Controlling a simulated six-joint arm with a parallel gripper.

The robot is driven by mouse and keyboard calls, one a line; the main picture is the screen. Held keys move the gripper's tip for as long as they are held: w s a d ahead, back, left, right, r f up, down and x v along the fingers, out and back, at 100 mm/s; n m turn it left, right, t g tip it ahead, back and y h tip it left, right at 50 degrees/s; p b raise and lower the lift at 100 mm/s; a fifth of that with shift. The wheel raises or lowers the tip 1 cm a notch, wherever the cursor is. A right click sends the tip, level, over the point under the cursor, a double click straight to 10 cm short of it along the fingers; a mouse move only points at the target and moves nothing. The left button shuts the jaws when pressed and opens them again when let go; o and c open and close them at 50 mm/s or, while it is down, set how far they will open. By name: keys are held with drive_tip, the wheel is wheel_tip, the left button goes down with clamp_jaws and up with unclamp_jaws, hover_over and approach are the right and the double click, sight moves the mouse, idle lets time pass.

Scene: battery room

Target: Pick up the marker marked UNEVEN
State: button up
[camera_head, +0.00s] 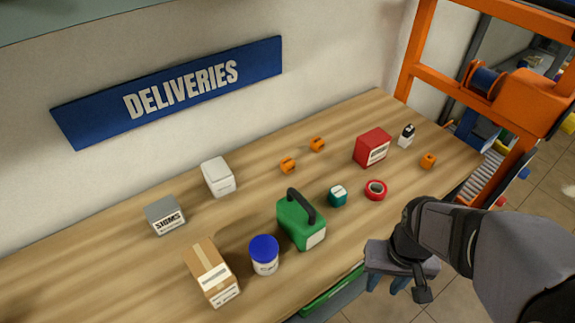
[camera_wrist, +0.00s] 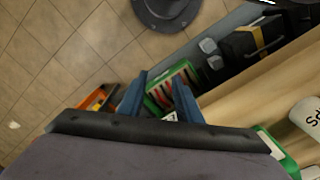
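No lettering reading UNEVEN is legible in either view. Small orange pieces lie on the wooden bench: one (camera_head: 287,166) and another (camera_head: 317,144) near the wall, and a third (camera_head: 428,160) near the right end. Their markings are too small to read, so I cannot tell whether any is the marker. My gripper (camera_head: 386,285) is off the bench's front edge, with blue fingers pointing down. In the wrist view my gripper (camera_wrist: 160,88) has its fingers apart, with nothing held between them. A green crate with several items (camera_wrist: 187,70) shows beyond them, lower down.
The bench (camera_head: 120,285) holds a SIGNS box (camera_head: 165,216), white box (camera_head: 218,177), cardboard box (camera_head: 206,265), blue-lidded tub (camera_head: 264,254), green can (camera_head: 299,224), teal item (camera_head: 337,196), red tape (camera_head: 376,190), red box (camera_head: 372,147) and small bottle (camera_head: 406,136). An orange frame (camera_head: 425,45) stands right.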

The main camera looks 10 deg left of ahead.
drive_tip(key=o, duration=0.4)
